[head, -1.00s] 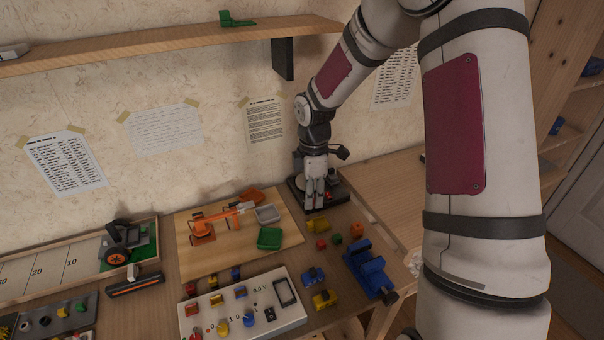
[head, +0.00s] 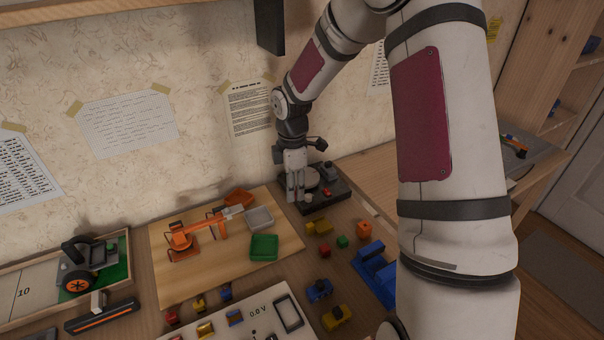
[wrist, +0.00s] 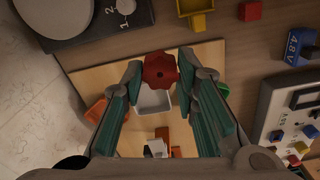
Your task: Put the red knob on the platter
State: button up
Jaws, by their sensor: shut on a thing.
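The red knob (wrist: 160,70) is held between the two fingertips of my gripper (wrist: 160,76) in the wrist view. I cannot make it out at the fingertips in the head view. The platter (wrist: 52,14) is a round grey disc on a dark base, at the top left of the wrist view. In the head view the platter (head: 311,179) is partly hidden behind my gripper (head: 296,196), which points down at the left front of the dark base. The knob is apart from the platter in the wrist view.
A wooden board with an orange toy arm (head: 185,241), a grey tray (head: 259,218) and a green tray (head: 264,247) lies left of the base. Small blocks, a blue vise (head: 374,273) and a white control panel (head: 233,325) are nearer. The wall is close behind.

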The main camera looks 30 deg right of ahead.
jog(key=w+d, duration=0.3)
jog(key=w+d+f, duration=0.1)
jog(key=w+d, duration=0.2)
jog(key=w, duration=0.1)
jog(key=w+d, duration=0.3)
jog(key=w, duration=0.1)
jog(key=shift+d+f+b, duration=0.1)
jog(key=shift+f+b, duration=0.05)
jog(key=shift+b, duration=0.2)
jog(key=shift+w+f, duration=0.1)
jog(key=shift+f, duration=1.65)
jog(key=shift+f, duration=0.2)
jog(key=o, duration=0.8)
jog(key=shift+r, duration=0.1)
notch_tip(320, 180, up, 12)
jog(key=shift+r, duration=0.15)
